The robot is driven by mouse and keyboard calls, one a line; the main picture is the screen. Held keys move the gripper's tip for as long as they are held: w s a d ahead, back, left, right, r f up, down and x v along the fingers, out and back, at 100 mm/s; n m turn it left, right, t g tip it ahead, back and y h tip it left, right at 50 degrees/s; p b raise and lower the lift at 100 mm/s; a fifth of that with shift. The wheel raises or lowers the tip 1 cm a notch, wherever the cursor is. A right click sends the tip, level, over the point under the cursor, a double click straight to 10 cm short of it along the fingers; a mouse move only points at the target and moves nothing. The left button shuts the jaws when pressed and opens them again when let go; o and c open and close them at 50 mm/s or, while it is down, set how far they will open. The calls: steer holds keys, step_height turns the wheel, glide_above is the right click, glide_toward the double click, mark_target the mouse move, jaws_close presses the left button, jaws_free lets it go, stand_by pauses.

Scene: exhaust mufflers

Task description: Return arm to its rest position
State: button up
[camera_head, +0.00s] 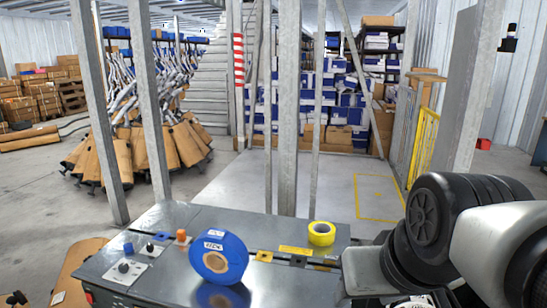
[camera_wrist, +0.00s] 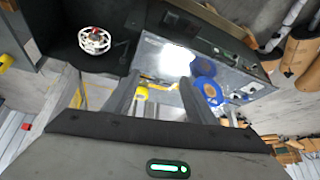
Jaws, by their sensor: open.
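My gripper (camera_wrist: 160,88) shows in the wrist view with its two dark fingers spread apart and nothing held between them. The fingers point toward the grey metal worktable (camera_wrist: 240,80), with a gap to it. In the head view, my arm's black and pale links fill the lower right, beside the worktable (camera_head: 165,225); the gripper itself cannot be made out there. A blue tape roll (camera_head: 241,259) stands on its edge on the tabletop. A yellow tape roll (camera_head: 321,234) lies flat near the right end. The blue roll also shows in the wrist view (camera_wrist: 211,93).
Steel posts (camera_head: 288,110) rise behind the worktable. Paper-wrapped mufflers (camera_head: 140,150) hang at left. Shelves with blue and white boxes (camera_head: 345,100) stand at the back. A yellow barrier (camera_head: 423,145) is at right. The floor (camera_head: 235,185) behind the table is clear.

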step_height(320, 180, up, 18)
steer(key=s+p, duration=0.1)
steer(key=p, duration=1.8)
steer(key=shift+s+p, duration=0.3)
steer(key=shift+s, duration=0.1)
steer(key=shift+a, duration=0.1)
